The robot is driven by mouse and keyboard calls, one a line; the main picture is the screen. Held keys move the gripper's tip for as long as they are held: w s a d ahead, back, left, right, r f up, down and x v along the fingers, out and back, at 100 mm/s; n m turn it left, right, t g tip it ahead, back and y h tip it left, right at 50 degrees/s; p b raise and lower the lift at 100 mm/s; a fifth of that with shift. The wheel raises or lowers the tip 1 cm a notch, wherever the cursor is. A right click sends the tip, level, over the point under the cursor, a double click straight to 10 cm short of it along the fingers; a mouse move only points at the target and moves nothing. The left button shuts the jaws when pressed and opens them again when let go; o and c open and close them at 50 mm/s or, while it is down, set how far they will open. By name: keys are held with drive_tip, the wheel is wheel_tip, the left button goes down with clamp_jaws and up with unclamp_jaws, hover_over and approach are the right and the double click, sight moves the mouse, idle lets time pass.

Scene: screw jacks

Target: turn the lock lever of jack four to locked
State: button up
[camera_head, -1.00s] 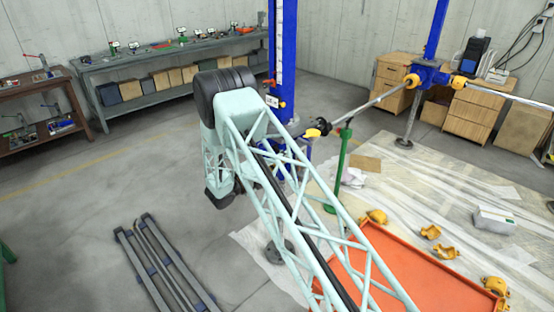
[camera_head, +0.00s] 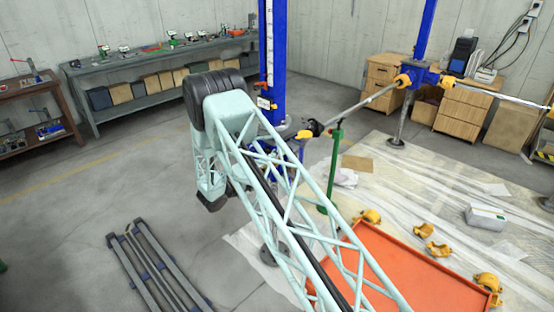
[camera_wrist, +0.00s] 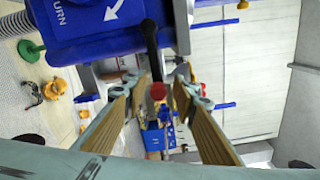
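In the wrist view a black lever (camera_wrist: 152,50) with a red knob hangs from a blue jack housing (camera_wrist: 100,30) marked "TURN" with a white arrow. My gripper (camera_wrist: 160,85) is open, with a tan-padded finger on each side of the lever's knob end. Gaps show between the knob and both fingers. In the head view a blue jack column (camera_head: 272,50) with a white scale stands behind my arm. My arm hides most of its lower part, and my gripper is not visible there. I cannot read which jack number this is.
A second blue column (camera_head: 425,40) stands at the back right, with a bar reaching towards the nearer jack. A green stand (camera_head: 334,165) is beside my arm. An orange tray (camera_head: 447,292) and yellow parts (camera_head: 438,249) lie on the sheeted floor. Grey rails (camera_head: 150,265) lie at left.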

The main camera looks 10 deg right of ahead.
drive_tip(key=v, duration=1.1)
drive_tip(key=shift+s+a, duration=0.2)
drive_tip(key=shift+a, duration=0.1)
drive_tip(key=shift+r, duration=0.1)
drive_tip(key=s+d+r+m+g+y+b, duration=0.2)
drive_tip(key=s+d+r+m+g, duration=0.7)
drive_tip(key=s+d+r+m, duration=0.8)
drive_tip(key=s+d+r+m+g+y, duration=0.1)
drive_tip(key=s+d+r+m+y, duration=0.15)
drive_tip(key=s+r, duration=0.7)
drive_tip(key=s+a+r+m+y+b, duration=0.2)
drive_tip(key=s+m+y, duration=0.5)
drive_tip(key=s, duration=1.3)
drive_tip(key=s+a+r+m+t+y+b, duration=0.1)
drive_tip(key=s+a+m+t, duration=0.1)
drive_tip(key=s+a+m, duration=0.2)
drive_tip(key=s+a+m+t+y+b, duration=0.1)
drive_tip(key=s+a+m, duration=0.3)
drive_tip(key=s+m, duration=0.5)
drive_tip(key=shift+s+a+r+t+y, duration=0.2)
drive_tip(key=shift+s+r+t+y, duration=0.4)
drive_tip(key=shift+s, duration=1.7)
drive_tip(key=shift+f, duration=0.25)
